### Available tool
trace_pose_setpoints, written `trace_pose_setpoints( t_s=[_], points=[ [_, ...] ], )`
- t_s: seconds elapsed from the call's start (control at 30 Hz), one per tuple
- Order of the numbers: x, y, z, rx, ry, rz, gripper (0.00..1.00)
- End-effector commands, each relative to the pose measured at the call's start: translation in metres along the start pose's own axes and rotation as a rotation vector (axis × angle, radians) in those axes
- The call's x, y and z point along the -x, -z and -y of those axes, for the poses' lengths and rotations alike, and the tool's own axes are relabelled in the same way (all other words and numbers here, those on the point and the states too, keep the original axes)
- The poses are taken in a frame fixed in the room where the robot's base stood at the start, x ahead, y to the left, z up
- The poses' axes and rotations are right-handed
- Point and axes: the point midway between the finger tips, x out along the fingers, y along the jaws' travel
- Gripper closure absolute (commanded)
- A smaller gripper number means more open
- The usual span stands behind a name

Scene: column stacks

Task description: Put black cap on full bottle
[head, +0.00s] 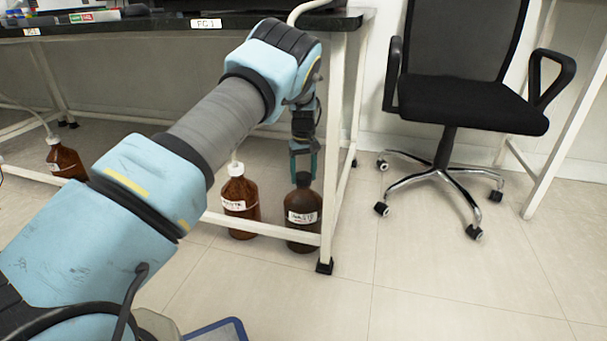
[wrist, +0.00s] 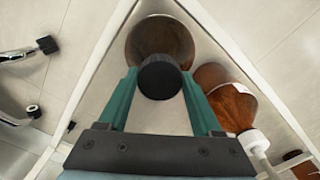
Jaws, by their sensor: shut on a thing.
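My gripper (head: 303,162) points down beside the table's right leg and is shut on a black cap (head: 303,179). In the wrist view the cap (wrist: 160,77) sits between the teal fingertips of my gripper (wrist: 160,84). The cap is at the top of a brown bottle (head: 303,216) with a white label, upright on the floor. In the wrist view that bottle (wrist: 158,35) is right behind the cap, and its neck is hidden. I cannot tell whether the cap is seated on the neck or just above it.
A second brown bottle (head: 240,204) with a white top and tube stands close to the left. A third brown bottle (head: 65,160) is at far left. The white table frame (head: 330,190) runs close around my gripper.

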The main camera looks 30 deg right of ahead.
Motion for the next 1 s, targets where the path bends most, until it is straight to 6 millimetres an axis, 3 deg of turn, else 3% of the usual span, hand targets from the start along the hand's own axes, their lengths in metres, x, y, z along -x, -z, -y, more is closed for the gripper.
trace_pose_setpoints(
  t_s=[0.03,0.07,0.33,0.67,0.83,1.0],
  points=[
    [0.0,0.0,0.0,0.0,0.0,0.0,0.85],
    [0.0,0.0,0.0,0.0,0.0,0.0,0.32],
    [0.0,0.0,0.0,0.0,0.0,0.0,0.01],
    [0.002,0.0,-0.001,0.0,-0.001,-0.001,0.0],
    [0.017,0.0,-0.001,-0.002,-0.001,-0.003,0.0],
    [0.012,0.0,-0.001,-0.001,0.0,-0.001,0.0]
  ],
)
